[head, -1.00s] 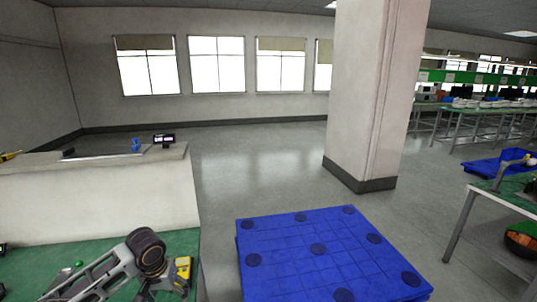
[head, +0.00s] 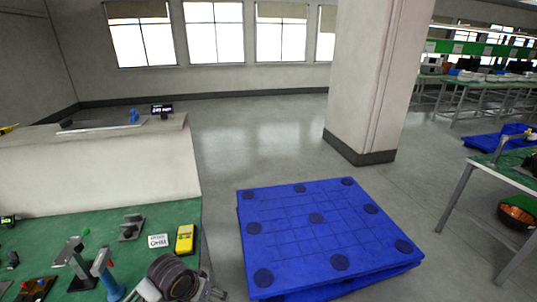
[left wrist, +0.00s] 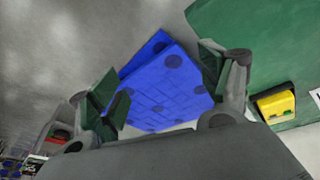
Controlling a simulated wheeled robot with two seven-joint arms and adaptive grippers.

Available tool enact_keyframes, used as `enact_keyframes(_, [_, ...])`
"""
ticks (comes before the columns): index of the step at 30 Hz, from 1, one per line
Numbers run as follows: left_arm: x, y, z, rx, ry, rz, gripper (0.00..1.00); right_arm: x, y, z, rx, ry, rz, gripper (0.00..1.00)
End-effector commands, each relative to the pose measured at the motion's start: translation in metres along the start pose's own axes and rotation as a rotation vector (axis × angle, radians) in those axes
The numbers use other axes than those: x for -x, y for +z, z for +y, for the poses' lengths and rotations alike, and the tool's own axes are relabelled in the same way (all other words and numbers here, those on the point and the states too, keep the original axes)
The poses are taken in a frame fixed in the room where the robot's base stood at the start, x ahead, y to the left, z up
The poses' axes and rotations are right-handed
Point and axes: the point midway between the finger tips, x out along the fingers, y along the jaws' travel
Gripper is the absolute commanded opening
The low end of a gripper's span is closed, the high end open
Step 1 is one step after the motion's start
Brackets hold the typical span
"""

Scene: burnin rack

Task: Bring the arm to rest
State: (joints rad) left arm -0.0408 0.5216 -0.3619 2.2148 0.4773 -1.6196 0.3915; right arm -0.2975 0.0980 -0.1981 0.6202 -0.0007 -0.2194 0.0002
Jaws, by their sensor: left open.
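My left arm shows at the bottom of the head view, with its dark round wrist joint (head: 172,277) near the right front part of the green bench top (head: 60,225). Beyond the fingers are the grey floor and a blue pallet (left wrist: 165,85). The bench edge and a yellow meter (left wrist: 276,104) lie to the right of the fingers. My right gripper is in neither view.
The bench carries a yellow meter (head: 185,239), a white card (head: 158,241), and small grey and blue fixtures (head: 107,275). The blue pallet (head: 320,235) lies on the floor to the right. A pillar (head: 365,90) stands behind it. Another table (head: 505,172) is at the right edge.

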Motion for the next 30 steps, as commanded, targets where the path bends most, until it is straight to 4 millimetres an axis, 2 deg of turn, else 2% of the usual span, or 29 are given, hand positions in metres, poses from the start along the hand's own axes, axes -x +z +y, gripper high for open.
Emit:
enact_keyframes(7, [0.000, 0.024, 0.012, -0.011, 0.005, 0.029, 0.78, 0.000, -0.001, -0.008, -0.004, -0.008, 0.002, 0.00])
enact_keyframes(16, [0.005, 0.055, 0.009, -0.005, -0.027, 0.049, 0.78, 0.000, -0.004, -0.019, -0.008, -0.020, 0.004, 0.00])
enact_keyframes(23, [0.011, 0.081, -0.001, 0.010, -0.070, 0.046, 0.78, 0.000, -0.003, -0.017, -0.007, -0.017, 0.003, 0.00])
enact_keyframes(30, [0.015, 0.098, -0.010, 0.019, -0.104, 0.036, 0.78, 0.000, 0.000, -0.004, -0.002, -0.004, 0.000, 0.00])
